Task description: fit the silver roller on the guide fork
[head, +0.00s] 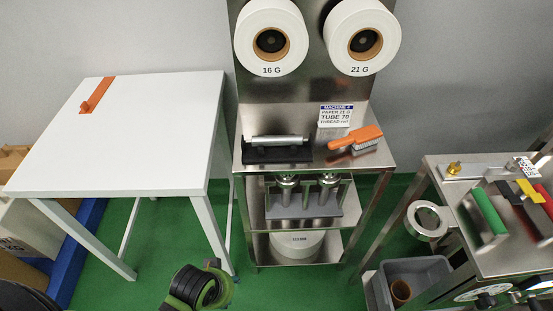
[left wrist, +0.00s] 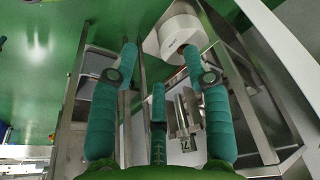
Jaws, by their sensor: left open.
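The silver roller (head: 277,139) lies level along a black block (head: 277,155) on the machine's upper shelf, at the left. I cannot tell for sure which part is the guide fork; on the shelf below stands a grey metal stand (head: 303,207) with upright prongs and round silver tops. My left gripper (left wrist: 160,62) shows in the left wrist view with its teal fingers spread, open and empty, above the green floor and machine frame. In the head view only part of my left arm shows at the bottom, well below the roller. My right gripper is not in view.
An orange-handled brush (head: 356,139) lies right of the roller on the shelf (head: 318,157). Two white paper rolls (head: 270,37) hang above. A white table (head: 150,130) at left is mostly clear. At right, a metal bench (head: 470,170) holds tools; a grey bin (head: 413,270) stands below.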

